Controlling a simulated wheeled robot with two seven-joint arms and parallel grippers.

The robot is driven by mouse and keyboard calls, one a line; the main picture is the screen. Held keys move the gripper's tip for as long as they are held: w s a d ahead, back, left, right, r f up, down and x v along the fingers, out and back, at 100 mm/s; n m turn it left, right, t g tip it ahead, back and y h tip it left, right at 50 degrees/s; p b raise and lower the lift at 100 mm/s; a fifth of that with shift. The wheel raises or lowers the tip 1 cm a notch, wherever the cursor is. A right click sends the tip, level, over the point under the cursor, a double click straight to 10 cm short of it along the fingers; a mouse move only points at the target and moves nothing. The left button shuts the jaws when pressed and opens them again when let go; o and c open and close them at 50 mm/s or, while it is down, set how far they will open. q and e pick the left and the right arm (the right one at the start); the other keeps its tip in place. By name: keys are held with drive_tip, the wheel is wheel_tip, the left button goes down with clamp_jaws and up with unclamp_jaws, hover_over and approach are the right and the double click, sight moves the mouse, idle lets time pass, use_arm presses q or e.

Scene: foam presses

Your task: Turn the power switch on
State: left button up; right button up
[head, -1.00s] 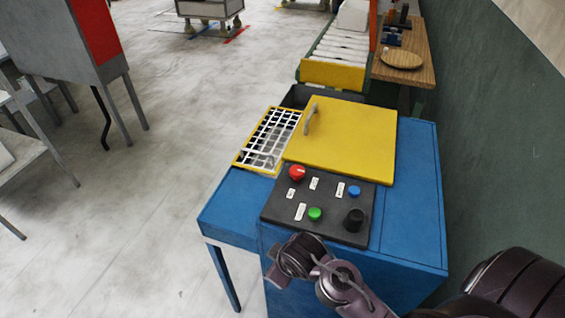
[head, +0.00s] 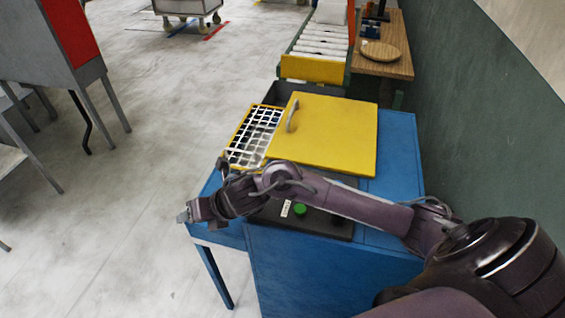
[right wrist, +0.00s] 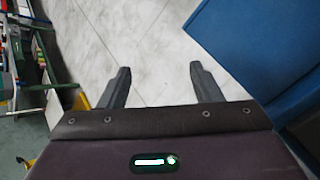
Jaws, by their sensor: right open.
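The dark control panel (head: 318,224) is on the front of the blue machine. My right arm crosses over it and hides most of its controls. The green button (head: 300,210) and a white label (head: 285,208) show just below the arm. The black knob, blue button and red button are hidden in the head view, and I cannot tell which control is the power switch. My right gripper (head: 186,215) is past the machine's left corner, away from the panel. In the right wrist view the gripper (right wrist: 159,68) is open and empty above the floor. My left gripper is out of view.
The yellow lid (head: 335,135) with a grey handle lies behind the panel, beside a white grid (head: 256,136). A roller conveyor (head: 318,45) and a wooden table (head: 395,58) stand behind. The green wall (head: 480,130) is at the right.

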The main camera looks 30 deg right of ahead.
drive_tip(key=d+r+n+g, duration=0.1)
drive_tip(key=d+r+n, duration=0.1)
drive_tip(key=d+n, duration=0.2)
drive_tip(key=w+d+r+n+g+h, duration=0.1)
drive_tip(key=d+n, duration=0.3)
drive_tip(key=d, duration=0.7)
drive_tip(key=d+r+n+g, duration=0.2)
drive_tip(key=d+n, duration=0.2)
drive_tip(key=d, duration=0.3)
drive_tip(key=shift+w+d+r+n+h, duration=0.2)
drive_tip(key=shift+w+r+n+h, duration=0.2)
drive_tip(key=s+d+r+n+g, duration=0.1)
drive_tip(key=s+d+r+n, duration=0.15)
drive_tip(key=d, duration=0.25)
drive_tip(key=shift+m, duration=0.45)
drive_tip(key=x, duration=0.5)
drive_tip(key=shift+w+r+b, duration=0.1)
drive_tip(key=shift+w+b, duration=0.1)
drive_tip(key=shift+b, duration=0.15)
drive_tip(key=shift+p+x, duration=0.35)
drive_tip(key=shift+x, duration=0.7)
drive_tip(key=c, duration=1)
